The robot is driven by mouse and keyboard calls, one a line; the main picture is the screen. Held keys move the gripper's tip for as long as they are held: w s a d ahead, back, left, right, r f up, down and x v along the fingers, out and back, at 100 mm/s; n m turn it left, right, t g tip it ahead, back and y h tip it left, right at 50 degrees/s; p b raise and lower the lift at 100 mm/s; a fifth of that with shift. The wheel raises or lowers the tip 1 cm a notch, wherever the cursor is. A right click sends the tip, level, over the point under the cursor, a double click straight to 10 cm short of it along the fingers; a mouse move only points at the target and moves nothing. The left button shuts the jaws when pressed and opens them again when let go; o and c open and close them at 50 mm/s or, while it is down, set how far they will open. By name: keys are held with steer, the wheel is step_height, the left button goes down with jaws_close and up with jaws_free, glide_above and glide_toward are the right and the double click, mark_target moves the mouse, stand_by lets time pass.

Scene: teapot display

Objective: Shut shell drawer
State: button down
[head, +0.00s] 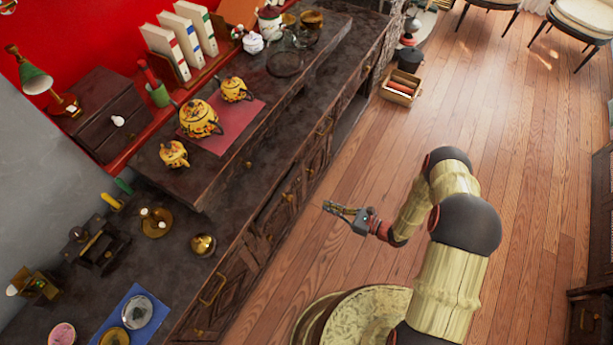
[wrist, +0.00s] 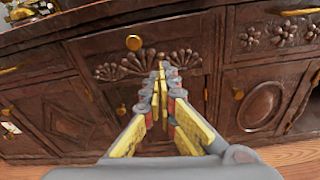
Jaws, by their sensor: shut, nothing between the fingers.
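My gripper (head: 328,206) is shut and empty. In the head view it is to the right of the dark wooden cabinet's front, over the floor. In the wrist view its fingertips (wrist: 163,68) point at the cabinet front and hide part of it. Behind them is a drawer front (wrist: 112,58) with carved shell fans and a round brass knob (wrist: 134,42). The knob is up and left of the fingertips. I cannot tell how far this drawer stands out, nor whether the fingers touch it.
The cabinet top bears a yellow teapot (head: 200,119) on a red mat (head: 240,130). A large round patterned dish (head: 365,318) is low near my arm. A wooden box (head: 400,88) stands on the floor beyond. The wooden floor (head: 520,150) right of the cabinet is mostly clear.

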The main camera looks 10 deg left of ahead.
step_height(320, 180, up, 3)
steer(key=w+n+t+y, duration=0.1)
steer(key=b, duration=0.3)
glide_toward(291, 180)
steer(key=x, duration=0.7)
steer(key=shift+s+f, duration=0.1)
steer(key=shift+f, duration=0.05)
steer(key=shift+a, duration=0.1)
steer(key=shift+b+x, duration=0.4)
steer(key=shift+x, duration=0.85)
